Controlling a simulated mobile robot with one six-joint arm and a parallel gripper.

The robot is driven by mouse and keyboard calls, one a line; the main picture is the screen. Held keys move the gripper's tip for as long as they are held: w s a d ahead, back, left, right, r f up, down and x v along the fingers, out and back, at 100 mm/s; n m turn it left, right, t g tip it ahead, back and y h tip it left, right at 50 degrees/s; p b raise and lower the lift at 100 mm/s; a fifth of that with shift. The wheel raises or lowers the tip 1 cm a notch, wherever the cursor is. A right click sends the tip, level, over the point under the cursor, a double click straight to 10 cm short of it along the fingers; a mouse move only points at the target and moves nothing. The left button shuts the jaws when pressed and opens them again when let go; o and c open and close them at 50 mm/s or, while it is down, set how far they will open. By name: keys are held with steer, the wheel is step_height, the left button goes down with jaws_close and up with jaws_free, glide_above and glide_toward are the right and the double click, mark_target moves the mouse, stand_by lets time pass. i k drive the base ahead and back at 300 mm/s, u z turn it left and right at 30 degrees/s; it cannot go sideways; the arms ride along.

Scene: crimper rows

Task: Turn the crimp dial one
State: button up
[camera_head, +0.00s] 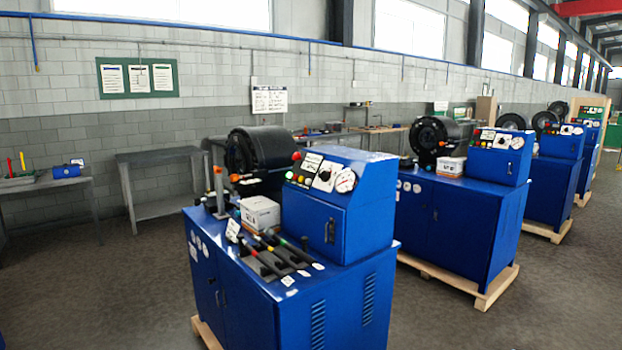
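The nearest blue crimper (250,305) stands on a wooden pallet in the middle of the view. Its raised control box (345,215) has a sloped panel with a dark, round dial (325,174) on a white plate, left of a round white gauge (345,180). I take this dial for the crimp dial, but which machine is meant by "one" I cannot tell. The dial's setting is too small to read. The black crimping head (262,150) sits behind the box at the left. My gripper is not in view.
A second blue crimper (455,220) stands behind at the right, with more in a row beyond. Several black-handled tools (285,248) and a white box (260,212) lie on the nearest machine's top. A grey table (160,160) stands by the wall. Floor at left is clear.

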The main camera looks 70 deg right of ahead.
mark_target(325, 176)
steer(key=z, duration=0.15)
steer(key=i, duration=0.9)
steer(key=u, duration=0.05)
